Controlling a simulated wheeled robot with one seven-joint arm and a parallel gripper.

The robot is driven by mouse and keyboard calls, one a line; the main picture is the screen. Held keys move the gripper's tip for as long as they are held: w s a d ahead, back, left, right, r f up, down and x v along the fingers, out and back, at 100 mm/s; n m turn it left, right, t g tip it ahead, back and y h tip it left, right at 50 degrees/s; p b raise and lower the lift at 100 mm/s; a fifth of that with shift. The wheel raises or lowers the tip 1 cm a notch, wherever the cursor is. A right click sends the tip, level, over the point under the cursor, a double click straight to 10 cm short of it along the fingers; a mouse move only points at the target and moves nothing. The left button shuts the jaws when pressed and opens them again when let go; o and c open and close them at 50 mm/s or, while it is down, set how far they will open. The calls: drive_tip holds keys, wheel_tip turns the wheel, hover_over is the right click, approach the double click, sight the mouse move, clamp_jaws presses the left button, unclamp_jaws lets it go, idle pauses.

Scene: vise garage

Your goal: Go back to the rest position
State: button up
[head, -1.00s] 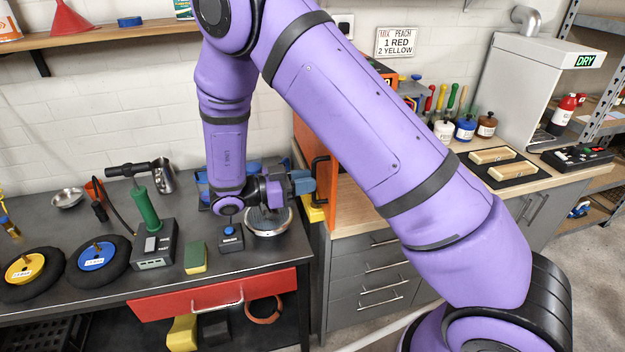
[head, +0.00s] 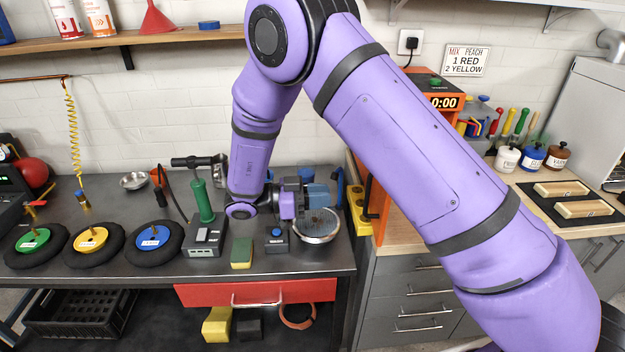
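My gripper (head: 318,195) is at the end of my purple arm, over the back of the workbench (head: 300,264). It points to the right, above and just behind a round metal bowl (head: 317,238). Its blue-grey fingers overlap in this view, so the gap between them does not show. I see nothing clearly held in it. A blue thing (head: 307,175) is partly hidden behind the gripper and arm.
A black box with a blue button (head: 276,241), a sponge (head: 242,253) and a green-handled pump (head: 204,226) stand near the gripper. Wheels with green, yellow and blue hubs (head: 152,238) lie at left. An orange cabinet (head: 372,205) stands to the right.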

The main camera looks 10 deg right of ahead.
drive_tip(key=w+d+r+n+t+y, duration=0.3)
drive_tip(key=w+d+r+t+y, duration=0.35)
drive_tip(key=w+r+t, duration=0.45)
wheel_tip(320, 180, up, 16)
drive_tip(key=s+f+n+t+y, duration=0.15)
drive_tip(key=n+t+y, duration=0.25)
drive_tip(key=n+y, duration=0.45)
drive_tip(key=s+d+r+n+g+y, duration=0.1)
drive_tip(key=s+r+n+y, duration=0.15)
drive_tip(key=s, duration=0.45)
drive_tip(key=s+d+r+n+g+y, duration=0.1)
drive_tip(key=s+r+n+y, duration=0.2)
drive_tip(key=s, duration=0.4)
drive_tip(key=s+d+f+g+h, duration=0.1)
drive_tip(key=s+d+g, duration=0.1)
drive_tip(key=s, duration=0.5)
drive_tip(key=s+d+f+n+g, duration=0.1)
drive_tip(key=s+d+f, duration=0.1)
drive_tip(key=s, duration=0.4)
drive_tip(key=s+d+f+n+g+h, duration=0.1)
drive_tip(key=s+d+f+g, duration=0.1)
drive_tip(key=s, duration=0.5)
drive_tip(key=shift+s+d+g+h, duration=0.3)
drive_tip(key=shift+s+d+h, duration=0.05)
drive_tip(key=shift+d, duration=0.55)
